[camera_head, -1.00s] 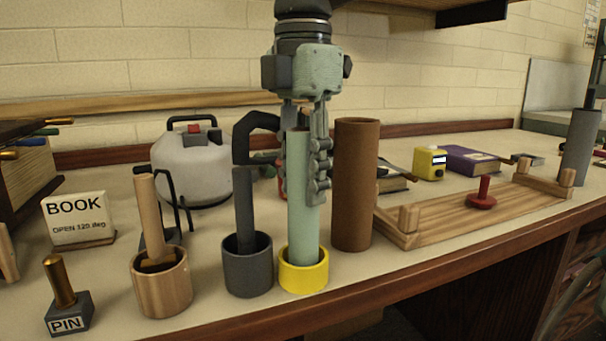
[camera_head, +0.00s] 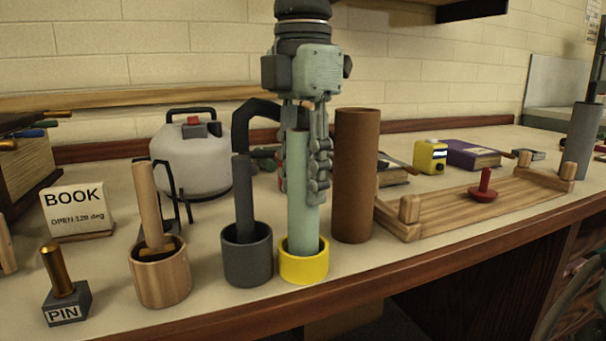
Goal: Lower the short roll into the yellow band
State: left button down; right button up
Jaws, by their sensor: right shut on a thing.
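The short roll, a pale green cylinder (camera_head: 301,220), stands upright with its lower end inside the yellow band (camera_head: 304,270) near the table's front edge. The band's front wall hides its bottom, so I cannot tell whether it touches the table. My right gripper (camera_head: 303,185) comes down from above and is shut on the roll's upper part, with one finger in front on the right side. My left gripper is not in view.
A taller brown roll (camera_head: 354,180) stands close on the right. A dark grey cup (camera_head: 247,262) with a rod stands just left of the band, then a wooden cup (camera_head: 162,280). A wooden rack (camera_head: 440,205) lies right. A dark curved thing (camera_head: 258,112) is behind the gripper.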

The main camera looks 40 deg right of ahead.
aim_at(303, 130)
jog(key=shift+f+b, duration=0.6)
jog(key=shift+f, duration=0.25)
dwell(0.4)
jog(key=o, duration=1.2)
jog(key=shift+o, duration=0.2)
jog(key=shift+r, duration=0.1)
notch_tip(303, 130, up, 12)
jog(key=shift+f, duration=0.1)
